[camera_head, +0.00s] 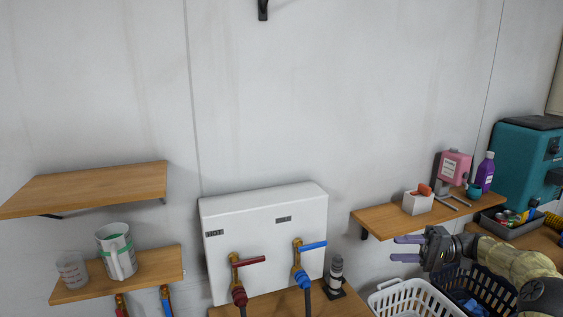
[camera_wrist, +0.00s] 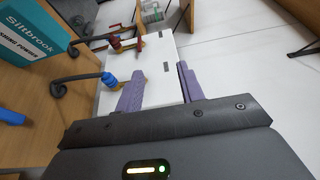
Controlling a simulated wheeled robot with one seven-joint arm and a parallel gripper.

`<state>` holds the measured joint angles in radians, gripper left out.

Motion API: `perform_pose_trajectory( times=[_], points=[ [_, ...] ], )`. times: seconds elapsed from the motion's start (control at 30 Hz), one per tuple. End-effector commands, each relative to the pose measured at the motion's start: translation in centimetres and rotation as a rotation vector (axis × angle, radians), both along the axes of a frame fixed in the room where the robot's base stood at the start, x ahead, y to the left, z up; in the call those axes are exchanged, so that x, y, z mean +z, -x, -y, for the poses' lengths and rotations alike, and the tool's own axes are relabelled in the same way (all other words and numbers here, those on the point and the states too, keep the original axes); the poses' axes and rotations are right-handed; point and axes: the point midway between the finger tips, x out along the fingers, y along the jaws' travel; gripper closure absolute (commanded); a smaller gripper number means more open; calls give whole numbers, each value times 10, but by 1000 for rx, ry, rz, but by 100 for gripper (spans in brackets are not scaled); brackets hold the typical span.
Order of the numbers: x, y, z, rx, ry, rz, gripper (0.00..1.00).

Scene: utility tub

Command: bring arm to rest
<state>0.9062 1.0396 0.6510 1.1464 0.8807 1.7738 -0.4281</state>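My gripper (camera_head: 406,248) is at the lower right in the head view, below the right wall shelf and above the baskets. Its two purple fingers point left and are spread apart with nothing between them. In the wrist view the same gripper (camera_wrist: 160,85) shows both purple fingers apart, with the white HOT-labelled valve box (camera_wrist: 160,65) seen beyond the gap. The valve box (camera_head: 263,225) is on the wall left of my gripper, with a red-handled tap (camera_head: 238,270) and a blue-handled tap (camera_head: 301,262). My gripper is clear of them.
A white basket (camera_head: 385,299) and a dark basket (camera_head: 502,284) lie below my arm. A teal box (camera_head: 525,158) stands far right.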

Motion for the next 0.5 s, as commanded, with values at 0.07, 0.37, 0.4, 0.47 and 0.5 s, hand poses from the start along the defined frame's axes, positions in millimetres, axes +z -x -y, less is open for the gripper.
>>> perform_pose_trajectory(
  times=[0.07, 0.37, 0.4, 0.47, 0.5],
  points=[
    [-2, -1, -6, 6, 13, -9, 62],
    [-27, -1, -51, 32, 162, -110, 62],
    [-32, 0, -59, 35, 188, -125, 62],
    [-39, 2, -71, 42, 235, -149, 62],
    [-45, 3, -78, 43, 267, -166, 62]
  ],
)
